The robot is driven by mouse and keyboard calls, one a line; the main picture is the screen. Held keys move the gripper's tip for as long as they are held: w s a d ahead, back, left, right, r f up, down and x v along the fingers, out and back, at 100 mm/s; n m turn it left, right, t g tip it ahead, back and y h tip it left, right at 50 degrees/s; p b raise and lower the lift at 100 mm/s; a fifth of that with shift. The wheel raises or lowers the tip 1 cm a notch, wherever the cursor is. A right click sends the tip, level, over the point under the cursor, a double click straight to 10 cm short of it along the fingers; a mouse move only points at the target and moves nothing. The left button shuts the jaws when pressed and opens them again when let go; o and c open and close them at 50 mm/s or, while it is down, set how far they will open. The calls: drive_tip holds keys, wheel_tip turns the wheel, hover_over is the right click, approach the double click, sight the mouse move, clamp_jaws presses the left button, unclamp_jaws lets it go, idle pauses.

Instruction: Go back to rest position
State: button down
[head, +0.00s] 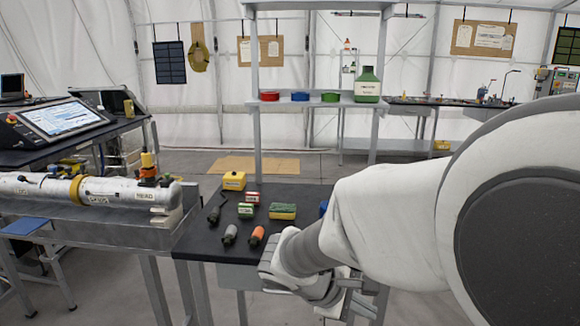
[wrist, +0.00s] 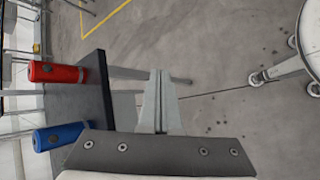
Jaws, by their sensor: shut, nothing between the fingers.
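My gripper shows in the wrist view (wrist: 160,78) with its two fingers pressed together and nothing between them. It hangs clear of the table, over the bare grey floor. In the head view my white arm reaches in from the right, and my gripper (head: 348,298) is at the front right edge of the black table (head: 200,238). Part of the gripper is hidden behind the wrist link there.
On the table are a yellow box (head: 234,181), a green sponge-like block (head: 282,211) and an orange-tipped cylinder (head: 256,236). The wrist view shows a red cylinder (wrist: 56,73) and a blue cylinder (wrist: 59,135) near the table edge. A white tube (head: 95,190) lies at left.

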drive_tip(key=s+r+m+t+y, duration=0.1)
drive_tip(key=s+r+m+y, duration=0.3)
drive_tip(key=s+m, duration=0.25)
drive_tip(key=s+r+m+t+y, duration=0.1)
drive_tip(key=s+r+m+y, duration=0.35)
drive_tip(key=s, duration=0.35)
wheel_tip(320, 180, up, 13)
drive_tip(key=p, duration=1.3)
drive_tip(key=shift+m, duration=0.3)
drive_tip(key=shift+w+d+f, duration=0.1)
